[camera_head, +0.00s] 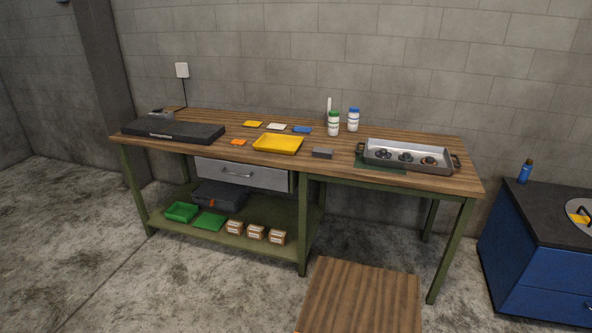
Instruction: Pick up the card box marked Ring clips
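Three small brown card boxes stand side by side on the green lower shelf, under the workbench: a left box (234,227), a middle box (255,232) and a right box (277,237). Each has a pale label on its front. The print is too small to read, so I cannot tell which one is marked Ring clips. Neither of my grippers is in the view.
The workbench (220,153) carries a yellow tray (278,144), bottles and a metal housing (408,157). Green bins (181,212) and a dark case (218,195) share the shelf (170,225). A wooden top (360,297) stands in front; a blue cabinet (538,250) is at right.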

